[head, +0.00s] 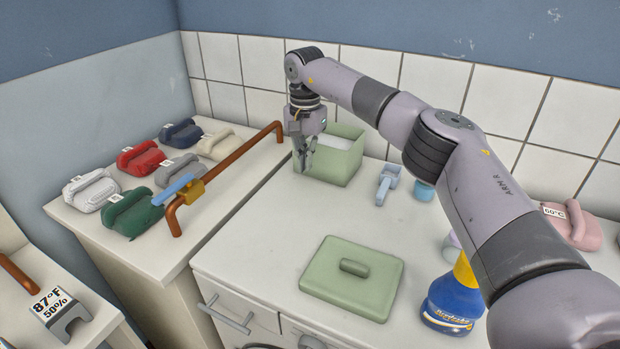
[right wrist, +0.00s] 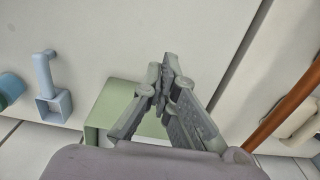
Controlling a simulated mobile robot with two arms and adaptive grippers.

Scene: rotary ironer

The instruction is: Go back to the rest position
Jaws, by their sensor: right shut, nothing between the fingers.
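My right gripper (head: 304,158) is shut and empty. In the head view it hangs pointing down at the front left corner of an open green box (head: 334,167). In the right wrist view the closed fingertips (right wrist: 168,75) show in front of the same green box (right wrist: 103,112); I cannot tell whether they touch it. My right arm reaches in from the right side across the white counter (head: 235,238). My left gripper is not in view.
A green lid (head: 350,279), a blue scoop (head: 387,184) and a blue spray bottle (head: 453,299) are on the counter. A copper rail (head: 236,158) runs along the left edge, with several coloured irons, including a red one (head: 141,158), beyond it. The counter's middle is clear.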

